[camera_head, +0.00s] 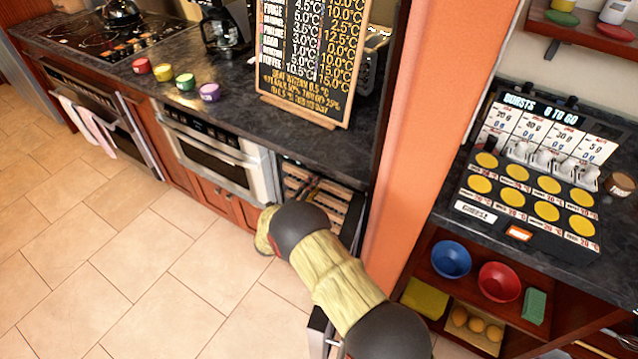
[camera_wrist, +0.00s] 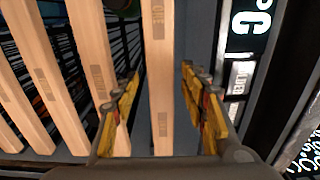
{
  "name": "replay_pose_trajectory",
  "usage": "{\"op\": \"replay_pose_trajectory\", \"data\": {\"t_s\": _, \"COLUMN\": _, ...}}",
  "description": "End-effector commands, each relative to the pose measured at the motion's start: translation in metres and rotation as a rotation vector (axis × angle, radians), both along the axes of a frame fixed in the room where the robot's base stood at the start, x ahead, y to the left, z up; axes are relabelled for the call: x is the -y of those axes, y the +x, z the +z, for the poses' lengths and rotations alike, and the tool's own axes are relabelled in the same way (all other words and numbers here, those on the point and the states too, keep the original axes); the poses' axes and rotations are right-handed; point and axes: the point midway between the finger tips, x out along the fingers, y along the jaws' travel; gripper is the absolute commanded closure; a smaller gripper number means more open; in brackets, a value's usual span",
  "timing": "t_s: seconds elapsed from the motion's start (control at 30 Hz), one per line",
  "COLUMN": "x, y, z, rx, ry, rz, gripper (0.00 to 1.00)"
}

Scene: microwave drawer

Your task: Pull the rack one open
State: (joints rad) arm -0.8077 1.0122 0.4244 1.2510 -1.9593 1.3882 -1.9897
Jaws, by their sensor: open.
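The racks are light wooden slats (camera_head: 322,210) in a cabinet under the counter in the head view. Several slats run side by side up the left of the wrist view. The outermost slat (camera_wrist: 158,50) stands between the two fingers of my gripper (camera_wrist: 160,100), one yellow finger on each side. My gripper is open, with a visible gap between the right finger and this slat. Small labels on the slats are unreadable. In the head view my arm hides the gripper.
A built-in oven (camera_head: 215,155) is left of the rack cabinet. An orange wall end (camera_head: 425,110) stands close on its right. A chalkboard (camera_head: 305,55) leans on the counter above. The tiled floor (camera_head: 130,240) in front is clear at left.

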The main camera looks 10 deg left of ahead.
Motion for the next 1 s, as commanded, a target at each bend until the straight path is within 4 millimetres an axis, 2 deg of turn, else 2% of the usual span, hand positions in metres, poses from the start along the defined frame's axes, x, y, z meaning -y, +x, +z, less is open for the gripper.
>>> {"op": "replay_pose_trajectory", "data": {"t_s": 0.2, "x": 0.007, "y": 0.021, "z": -0.001, "rx": 0.001, "ry": 0.002, "rz": 0.000, "gripper": 0.56}}
{"op": "replay_pose_trajectory", "data": {"t_s": 0.53, "x": 0.008, "y": 0.024, "z": 0.000, "rx": 0.000, "ry": 0.001, "rz": 0.001, "gripper": 0.56}}
{"op": "replay_pose_trajectory", "data": {"t_s": 1.0, "x": 0.008, "y": 0.024, "z": 0.000, "rx": -0.001, "ry": 0.001, "rz": 0.001, "gripper": 0.83}}
